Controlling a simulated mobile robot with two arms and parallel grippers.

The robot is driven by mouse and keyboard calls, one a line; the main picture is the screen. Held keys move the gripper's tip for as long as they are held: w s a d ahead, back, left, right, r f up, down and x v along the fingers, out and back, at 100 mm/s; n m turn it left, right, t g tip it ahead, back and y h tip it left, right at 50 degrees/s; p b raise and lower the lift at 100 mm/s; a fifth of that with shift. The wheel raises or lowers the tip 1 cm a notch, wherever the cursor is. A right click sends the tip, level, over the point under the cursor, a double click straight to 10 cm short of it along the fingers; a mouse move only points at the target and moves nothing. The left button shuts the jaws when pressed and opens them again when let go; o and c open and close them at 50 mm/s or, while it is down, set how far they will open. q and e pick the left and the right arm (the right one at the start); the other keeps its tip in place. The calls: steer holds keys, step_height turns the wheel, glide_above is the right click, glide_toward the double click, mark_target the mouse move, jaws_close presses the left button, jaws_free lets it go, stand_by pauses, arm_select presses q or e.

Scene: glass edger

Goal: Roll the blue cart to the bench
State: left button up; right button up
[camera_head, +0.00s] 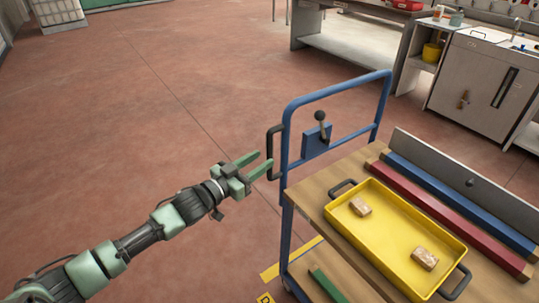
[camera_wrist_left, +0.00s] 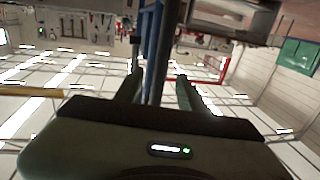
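The blue cart (camera_head: 336,90) stands at the right, with a blue tube frame, wooden shelves and a black side handle (camera_head: 270,150). A lever with a dark knob (camera_head: 321,117) sits on a blue plate on its frame. My left gripper (camera_head: 264,159) is open, its green fingertips close to the side handle. In the left wrist view, a dark upright bar (camera_wrist_left: 168,50) and blue posts (camera_wrist_left: 149,50) show between the open fingers (camera_wrist_left: 158,88). I cannot tell whether the fingers touch the handle. A bench (camera_head: 345,48) stands at the back. My right gripper is out of view.
The cart carries a yellow tray (camera_head: 385,236) with two brown blocks, a red bar (camera_head: 450,213), a blue bar (camera_head: 465,205) and a grey panel (camera_head: 440,165). Cabinets (camera_head: 485,85) stand at the back right. Yellow floor marking (camera_head: 290,258) lies beside the cart. The red floor at left is clear.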

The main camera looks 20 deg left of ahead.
mark_target(270, 175)
arm_select(q)
steer(key=shift+x, duration=2.3)
jaws_close()
